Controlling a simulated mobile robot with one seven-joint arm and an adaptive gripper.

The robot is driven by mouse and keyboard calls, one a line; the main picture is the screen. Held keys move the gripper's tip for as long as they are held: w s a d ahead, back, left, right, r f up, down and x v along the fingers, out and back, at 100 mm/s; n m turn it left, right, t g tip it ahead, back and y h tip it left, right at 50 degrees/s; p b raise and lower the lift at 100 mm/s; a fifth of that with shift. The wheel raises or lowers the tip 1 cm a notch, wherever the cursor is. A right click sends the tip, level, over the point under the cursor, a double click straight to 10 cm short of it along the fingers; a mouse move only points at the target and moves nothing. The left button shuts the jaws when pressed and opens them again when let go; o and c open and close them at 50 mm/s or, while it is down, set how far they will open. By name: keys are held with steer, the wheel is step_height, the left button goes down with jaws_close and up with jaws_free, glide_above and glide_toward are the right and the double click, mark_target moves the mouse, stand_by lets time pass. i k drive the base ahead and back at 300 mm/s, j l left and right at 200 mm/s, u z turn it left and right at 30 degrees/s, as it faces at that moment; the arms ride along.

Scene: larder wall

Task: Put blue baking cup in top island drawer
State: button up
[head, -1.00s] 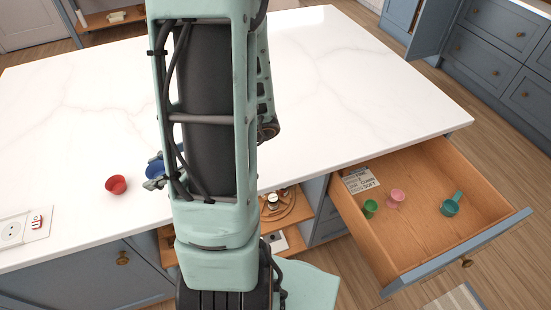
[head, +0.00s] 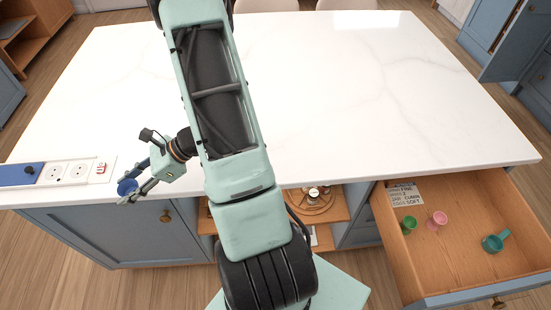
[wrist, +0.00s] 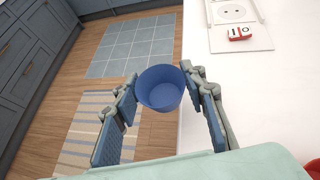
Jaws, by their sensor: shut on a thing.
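The blue baking cup (head: 125,187) is held at the left front edge of the white island top. My gripper (head: 131,190) is shut on it; the wrist view shows the blue cup (wrist: 160,90) between the two fingers (wrist: 160,97), its open mouth visible. In the wrist view it appears against the floor and the countertop edge. The top island drawer (head: 397,258) stands open at the right front of the island, well to the right of my gripper. Inside it are a green cup (head: 409,223), a pink cup (head: 437,219) and a teal handled cup (head: 492,243).
A printed card (head: 404,195) lies at the drawer's back left. A socket panel with a red switch (head: 101,168) is set in the countertop (head: 330,90) at left. A red object (wrist: 314,168) shows at the wrist view's edge. Most of the countertop is clear.

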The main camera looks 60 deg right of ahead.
mark_target(435, 250)
steer(key=k+j, duration=0.35)
steer(key=j, duration=0.15)
steer(key=k+j+z, duration=0.1)
steer(key=k, duration=0.2)
steer(key=k+j+z, duration=0.1)
steer(key=k+l+z, duration=0.1)
steer(key=k, duration=0.25)
steer(key=k+l+z, duration=0.1)
steer(key=k, duration=0.3)
steer(key=k+l, duration=0.1)
steer(key=l, duration=0.2)
steer(key=k+l+z, duration=0.1)
steer(key=l, duration=0.25)
steer(key=l+z, duration=0.1)
steer(key=l, duration=0.8)
